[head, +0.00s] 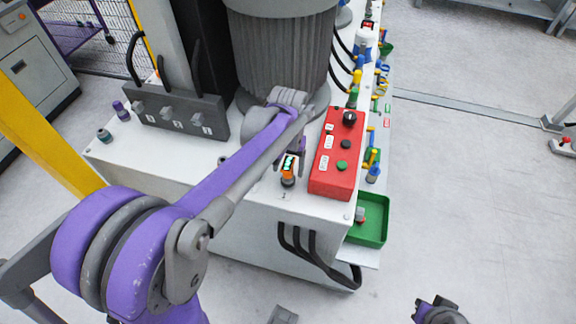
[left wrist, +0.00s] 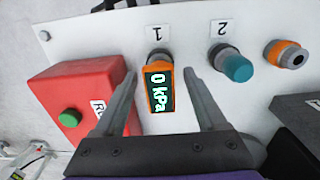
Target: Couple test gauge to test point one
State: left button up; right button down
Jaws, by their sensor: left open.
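The test gauge (head: 289,166) has an orange body and a dark display. It stands upright at the test point labelled 1 on the white top. In the left wrist view the gauge (left wrist: 159,90) reads 0 kPa, with a dark collar at its far end; whether it is locked on I cannot tell. My left gripper (left wrist: 159,76) is open, one finger on each side of the gauge, with gaps showing. In the head view my left gripper (head: 297,142) is just behind the gauge, partly hidden by its arm. My right gripper (head: 440,312) is cut off at the bottom edge.
A red control box (head: 337,160) stands close beside the gauge. Test point 2 has a teal cap (left wrist: 237,66), with an orange-grey fitting (left wrist: 288,54) beyond it. A dark block with levers (head: 180,114) stands left. A green tray (head: 371,220) hangs right. Floor right is mostly clear.

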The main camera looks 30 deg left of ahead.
pick_arm(q)
notch_tip(320, 180, up, 11)
jog(key=shift+f+p, duration=0.1)
jog(key=shift+p, duration=0.35)
dwell(0.5)
jog(key=s+d+f+m+t+p, duration=0.1)
jog(key=s+d+f+t, duration=0.1)
jog(key=s, duration=0.5)
jog(key=s+d+f+m+t+p, duration=0.1)
jog(key=s+d+f+t+p, duration=0.1)
jog(key=s, duration=0.6)
notch_tip(320, 180, down, 3)
jog(key=d+t, duration=0.1)
jog(key=d, duration=0.1)
jog(key=shift+s+d+m, duration=0.25)
jog(key=shift+d+m, duration=0.05)
jog(key=shift+d, duration=0.1)
